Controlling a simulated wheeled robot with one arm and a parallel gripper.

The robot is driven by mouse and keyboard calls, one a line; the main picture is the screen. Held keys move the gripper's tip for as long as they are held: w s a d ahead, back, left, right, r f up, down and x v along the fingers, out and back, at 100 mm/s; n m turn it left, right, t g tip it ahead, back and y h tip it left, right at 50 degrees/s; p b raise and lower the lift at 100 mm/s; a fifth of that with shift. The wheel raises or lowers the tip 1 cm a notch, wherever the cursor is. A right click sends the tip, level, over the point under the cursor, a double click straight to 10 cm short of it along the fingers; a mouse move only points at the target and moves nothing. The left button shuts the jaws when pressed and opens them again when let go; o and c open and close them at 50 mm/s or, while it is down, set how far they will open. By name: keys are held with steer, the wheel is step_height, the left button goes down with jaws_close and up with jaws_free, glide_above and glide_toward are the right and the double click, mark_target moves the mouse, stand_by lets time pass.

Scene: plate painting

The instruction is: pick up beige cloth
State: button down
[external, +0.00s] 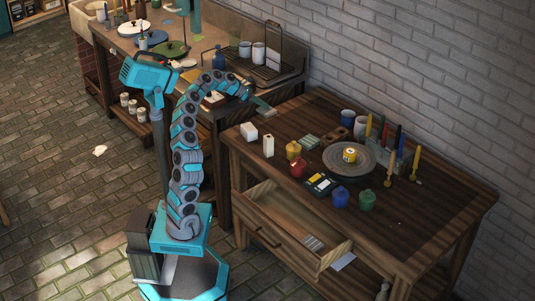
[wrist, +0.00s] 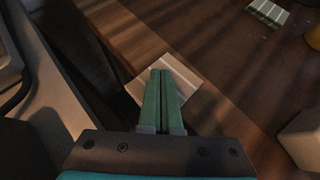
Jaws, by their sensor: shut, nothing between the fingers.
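A beige cloth (wrist: 188,76) with pale stripes lies flat at the wooden edge of the table in the wrist view. My gripper (wrist: 162,74) is shut and empty, its two green fingers side by side in front of the cloth and hiding its middle. I cannot tell whether the fingertips touch the cloth or hover above it.
A white block (external: 249,133) stands close by on the table; it also shows in the wrist view (wrist: 304,140). A green striped stack (external: 309,142) lies farther right. Coloured pots and a grey turntable (external: 337,171) fill the middle. A drawer (external: 285,222) hangs open below.

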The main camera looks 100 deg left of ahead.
steer(key=shift+s+f, duration=0.1)
steer(key=shift+f, duration=0.2)
